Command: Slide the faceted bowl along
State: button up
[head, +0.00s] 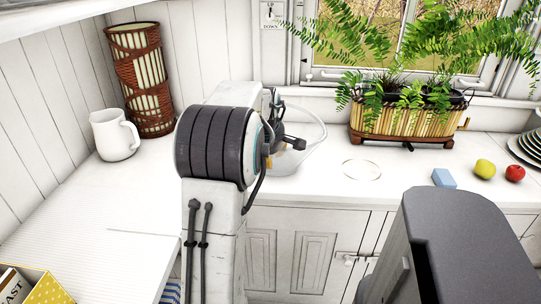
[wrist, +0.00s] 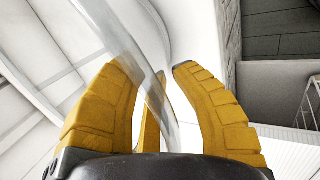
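The faceted bowl (head: 312,133) is clear and pale. It stands on the white counter in the middle of the head view, partly hidden behind my arm. My gripper (head: 292,144) is at the bowl's near side. In the wrist view the yellow fingers of my gripper (wrist: 160,75) stand apart, with the bowl's clear wall (wrist: 138,62) passing between them. The wall is close to the left finger, and a gap shows between it and the right finger. Whether any finger touches the bowl is unclear.
A thin ring outline (head: 362,170) lies on the counter right of the bowl, with clear counter between. Further right are a blue block (head: 443,178), a yellow fruit (head: 484,168) and a red apple (head: 515,173). A fern planter (head: 405,122) stands behind; a white jug (head: 114,137) stands left.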

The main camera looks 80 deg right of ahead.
jog(key=shift+o, duration=1.2)
jog(key=shift+r, duration=0.1)
jog(key=shift+s+r, duration=0.1)
jog(key=v, duration=1.2)
